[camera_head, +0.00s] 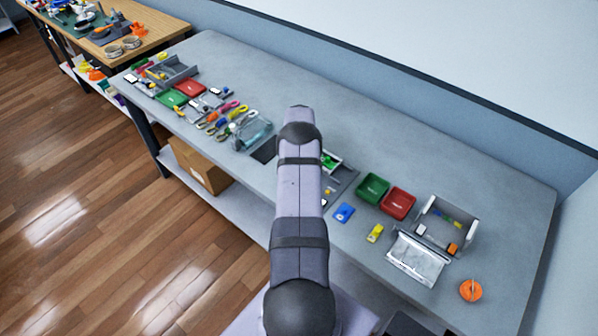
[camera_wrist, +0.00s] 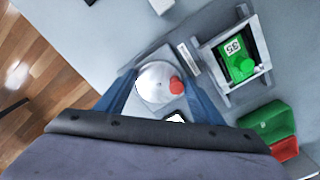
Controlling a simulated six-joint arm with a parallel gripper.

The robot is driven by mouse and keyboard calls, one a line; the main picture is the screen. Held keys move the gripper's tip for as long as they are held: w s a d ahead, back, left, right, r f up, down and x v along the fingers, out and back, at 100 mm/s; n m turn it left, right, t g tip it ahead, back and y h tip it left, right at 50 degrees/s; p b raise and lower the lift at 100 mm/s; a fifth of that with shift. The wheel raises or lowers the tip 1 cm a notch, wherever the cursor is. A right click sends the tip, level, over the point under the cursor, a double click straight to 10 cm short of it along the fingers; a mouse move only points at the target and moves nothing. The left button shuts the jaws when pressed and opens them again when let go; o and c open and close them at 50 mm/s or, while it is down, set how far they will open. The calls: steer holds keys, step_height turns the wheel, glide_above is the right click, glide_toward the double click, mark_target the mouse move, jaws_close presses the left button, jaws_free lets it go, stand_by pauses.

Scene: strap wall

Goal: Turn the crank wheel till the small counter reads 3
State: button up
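The crank wheel (camera_wrist: 152,88), a pale round disc with a red knob (camera_wrist: 176,86) on its right side, lies below my gripper in the wrist view. My gripper (camera_wrist: 160,80) has its two blue fingers spread apart, one on each side of the wheel, with nothing clearly held. I cannot tell whether a finger touches the wheel. I cannot make out the small counter or its reading for certain. In the head view my arm hides the wheel and the gripper.
A grey frame holding a green block (camera_wrist: 238,62) with a numbered white label stands right of the wheel. Green (camera_head: 373,189) and red (camera_head: 398,203) trays, a blue piece (camera_head: 344,212), a yellow piece (camera_head: 375,233) and a grey open box (camera_head: 446,222) lie further right on the bench.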

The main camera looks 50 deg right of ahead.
steer(key=shift+o, duration=1.4)
step_height(320, 180, up, 7)
steer(key=b, duration=0.4)
steer(key=shift+r, duration=0.15)
